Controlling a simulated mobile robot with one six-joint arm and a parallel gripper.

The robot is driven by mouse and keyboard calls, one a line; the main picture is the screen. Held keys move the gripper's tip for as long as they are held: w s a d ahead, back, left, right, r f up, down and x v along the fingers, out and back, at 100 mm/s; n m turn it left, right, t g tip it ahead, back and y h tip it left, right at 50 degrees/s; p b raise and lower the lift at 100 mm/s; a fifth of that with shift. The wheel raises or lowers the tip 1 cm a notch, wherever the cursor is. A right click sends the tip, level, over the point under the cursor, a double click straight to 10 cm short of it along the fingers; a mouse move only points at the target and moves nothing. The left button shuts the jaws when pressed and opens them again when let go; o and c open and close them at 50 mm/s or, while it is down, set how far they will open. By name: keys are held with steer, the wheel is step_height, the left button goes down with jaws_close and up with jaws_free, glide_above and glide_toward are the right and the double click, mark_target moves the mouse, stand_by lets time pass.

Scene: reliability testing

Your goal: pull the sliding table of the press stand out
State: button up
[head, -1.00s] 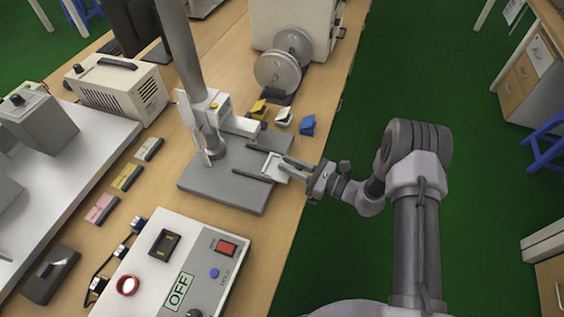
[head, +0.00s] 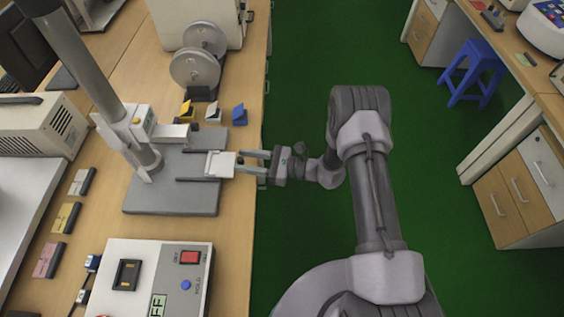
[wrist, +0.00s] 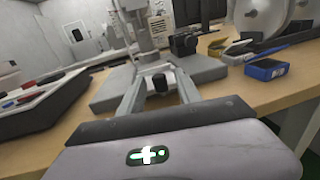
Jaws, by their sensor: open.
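The press stand has a flat grey base (head: 150,196) and a tall tilted-looking column (head: 85,60) at the left in the head view. Its sliding table (head: 220,164), a small pale plate, lies between dark rails at the base's right side and reaches slightly past its edge. My gripper (head: 241,161) is to the right of the table, its two fingers pointing at it. The fingers are open. In the wrist view a black knob (wrist: 160,82) shows between the fingers, with a gap on both sides. Whether the fingertips touch the table is unclear.
A box with a red switch (head: 150,275) stands in front of the stand. Yellow, white and blue small pieces (head: 239,115) and a reel (head: 197,70) lie behind. The bench edge (head: 255,225) runs under my gripper; green floor is free to the right.

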steer(key=p+v, duration=0.2)
steer(key=v, duration=1)
steer(key=shift+s+d, duration=0.15)
steer(key=shift+d, duration=0.15)
steer(key=shift+r, duration=0.15)
steer(key=s+a+r+n+g+h, duration=0.1)
steer(key=s+r+n+g+h, duration=0.3)
steer(key=r, duration=0.7)
steer(key=s+a+r+n+g+h, duration=0.1)
steer(key=s+r+n+g+h, duration=0.2)
steer(key=r+n, duration=0.55)
steer(key=s+d+r+n+t+h, duration=0.2)
steer(key=s+d+r+t+h, duration=0.1)
steer(key=s+r, duration=0.3)
steer(key=s+d+r+n+t+h, duration=0.2)
steer(key=s+d+r+t+h, duration=0.1)
steer(key=s+r+t+h, duration=0.2)
steer(key=s+r, duration=0.1)
steer(key=s, duration=0.1)
steer(key=shift+s+d+r+t+h, duration=0.3)
steer(key=shift+d+r+t, duration=0.05)
steer(key=shift+t, duration=0.05)
